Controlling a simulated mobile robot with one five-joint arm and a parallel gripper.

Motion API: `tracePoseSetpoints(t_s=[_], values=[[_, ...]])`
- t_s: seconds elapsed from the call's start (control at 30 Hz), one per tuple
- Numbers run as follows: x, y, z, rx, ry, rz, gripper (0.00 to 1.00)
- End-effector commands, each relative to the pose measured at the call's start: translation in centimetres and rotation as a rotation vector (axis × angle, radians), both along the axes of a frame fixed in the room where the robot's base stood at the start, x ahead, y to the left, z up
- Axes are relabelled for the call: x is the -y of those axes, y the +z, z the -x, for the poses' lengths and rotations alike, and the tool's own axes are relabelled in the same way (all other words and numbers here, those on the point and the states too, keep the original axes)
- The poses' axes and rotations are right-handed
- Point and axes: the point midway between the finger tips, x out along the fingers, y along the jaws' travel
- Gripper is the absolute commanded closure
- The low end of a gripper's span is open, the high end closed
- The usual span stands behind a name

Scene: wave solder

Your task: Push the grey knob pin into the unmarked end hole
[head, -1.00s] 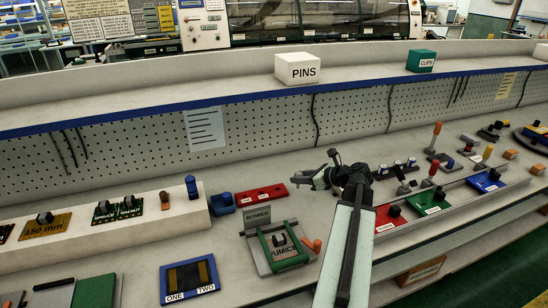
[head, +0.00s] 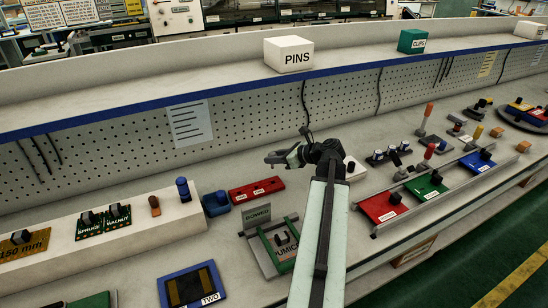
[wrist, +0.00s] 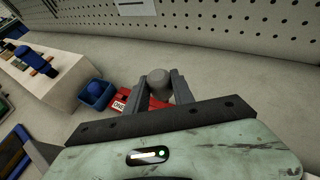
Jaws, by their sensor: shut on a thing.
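My gripper (head: 276,158) points left in the head view, above the bench and just behind the red block. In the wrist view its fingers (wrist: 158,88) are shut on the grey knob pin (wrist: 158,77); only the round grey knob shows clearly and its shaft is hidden. The red block (head: 256,188) lies flat on the bench with white labels along it. In the wrist view the red block (wrist: 120,114) shows a label reading ONE at its left part; the rest is largely hidden behind my gripper. I cannot make out the unmarked end hole.
A blue cup (head: 216,203) stands just left of the red block. A white raised ledge (head: 150,229) with boards is farther left. The pegboard wall (head: 250,115) rises behind.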

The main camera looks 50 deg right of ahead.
Motion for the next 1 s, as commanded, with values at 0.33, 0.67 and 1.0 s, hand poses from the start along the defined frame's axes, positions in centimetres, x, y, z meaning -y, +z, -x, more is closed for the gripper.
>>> tracePoseSetpoints(t_s=[0.33, 0.67, 1.0], values=[[0.1, -4.5, 0.1, 0.000, -0.001, 0.000, 1.00], [0.1, -6.3, 0.1, 0.000, -0.001, 0.000, 1.00], [0.1, -6.2, 0.1, 0.000, -0.001, 0.000, 1.00]])
